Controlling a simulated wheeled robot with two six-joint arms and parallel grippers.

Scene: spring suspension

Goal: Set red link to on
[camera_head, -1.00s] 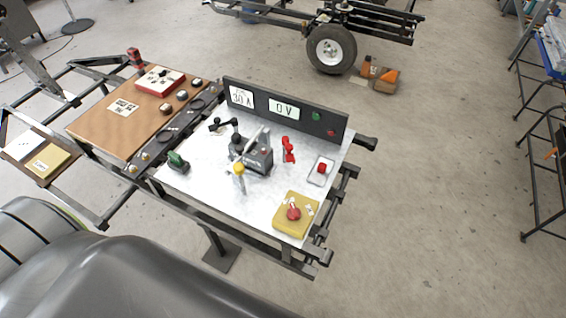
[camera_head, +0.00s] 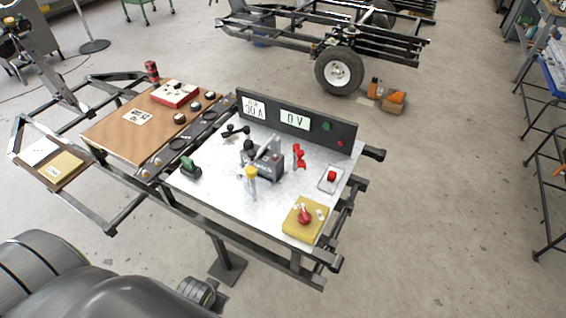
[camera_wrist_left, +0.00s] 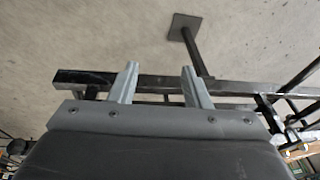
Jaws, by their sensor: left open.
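Several red parts sit on the metal-topped bench (camera_head: 215,197) in the head view, and I cannot tell which one is the red link. A red upright piece (camera_head: 299,157) stands near the middle. A red knob or lever (camera_head: 305,215) sits on a yellow box (camera_head: 296,230) at the front right corner. A small red button (camera_head: 332,176) sits on a pale plate at the right. My left gripper (camera_wrist_left: 158,85) shows in the left wrist view, its two fingers apart with nothing between them, above the floor and a dark frame bar. My right gripper is not in view.
A dark device (camera_head: 270,165) and a green-handled item (camera_head: 190,169) stand on the bench. A wooden board (camera_head: 108,138) lies at left.

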